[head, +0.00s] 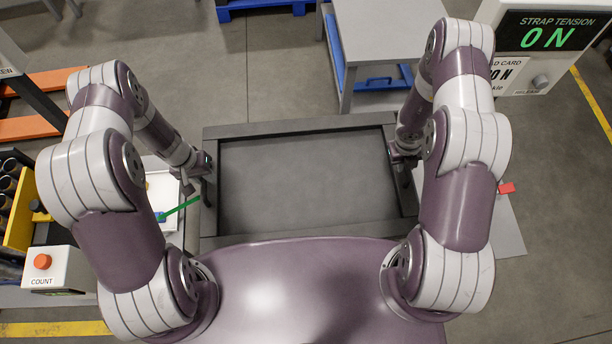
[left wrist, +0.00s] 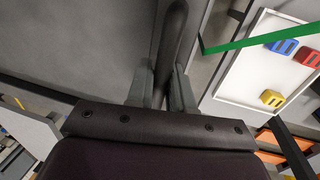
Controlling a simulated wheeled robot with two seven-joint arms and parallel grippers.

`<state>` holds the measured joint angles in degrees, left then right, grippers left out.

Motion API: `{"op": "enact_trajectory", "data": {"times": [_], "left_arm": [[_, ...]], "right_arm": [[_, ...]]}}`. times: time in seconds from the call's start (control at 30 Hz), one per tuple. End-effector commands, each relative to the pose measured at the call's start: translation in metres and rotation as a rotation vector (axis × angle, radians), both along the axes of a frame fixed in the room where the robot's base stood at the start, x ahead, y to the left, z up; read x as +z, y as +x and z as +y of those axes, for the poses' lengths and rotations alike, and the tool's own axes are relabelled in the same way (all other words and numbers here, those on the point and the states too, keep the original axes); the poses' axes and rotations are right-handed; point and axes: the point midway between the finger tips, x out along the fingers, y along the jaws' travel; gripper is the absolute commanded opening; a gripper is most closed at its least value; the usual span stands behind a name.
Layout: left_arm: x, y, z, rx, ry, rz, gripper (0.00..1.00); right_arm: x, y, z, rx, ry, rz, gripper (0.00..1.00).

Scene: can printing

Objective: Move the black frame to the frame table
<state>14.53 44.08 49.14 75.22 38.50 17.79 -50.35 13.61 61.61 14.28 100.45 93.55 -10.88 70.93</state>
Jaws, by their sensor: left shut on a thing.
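The black frame (head: 300,128) is a wide, shallow dark tray-like rectangle with a raised rim, in front of my body between both arms. It looks level. My left gripper (head: 205,172) is at the handle on its left side. In the left wrist view my left gripper (left wrist: 160,88) has its fingers on either side of the dark handle bar (left wrist: 173,45) and is shut on it. My right gripper (head: 403,160) is at the frame's right side; its fingers are mostly hidden. I cannot tell which table is the frame table.
A grey table (head: 385,25) with a blue part below stands beyond the frame. At the left are a white tray (head: 160,190), a green strap (head: 180,208), a yellow bin (head: 20,215) and a count box (head: 58,268). A strap tension display (head: 550,35) stands at upper right.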

Motion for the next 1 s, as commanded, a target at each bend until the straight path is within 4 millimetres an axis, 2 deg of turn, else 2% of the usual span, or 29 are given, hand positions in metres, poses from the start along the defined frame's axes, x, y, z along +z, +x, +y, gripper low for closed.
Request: {"op": "enact_trajectory", "data": {"times": [0.37, 0.47, 0.8, 1.0], "left_arm": [[0.003, 0.001, 0.0, -0.001, -0.001, -0.001, 0.0], [0.011, 0.001, 0.0, -0.001, -0.001, -0.001, 0.0], [0.052, 0.0, 0.0, -0.001, -0.001, 0.0, 0.0], [0.051, 0.0, 0.0, -0.001, -0.001, 0.0, 0.0]], "right_arm": [[0.003, 0.001, 0.0, 0.001, 0.0, -0.003, 0.0], [0.011, 0.001, 0.0, 0.001, 0.001, -0.003, 0.0], [0.052, 0.001, 0.0, 0.001, 0.001, -0.002, 0.0], [0.051, 0.001, 0.0, 0.001, 0.001, -0.002, 0.0]]}}
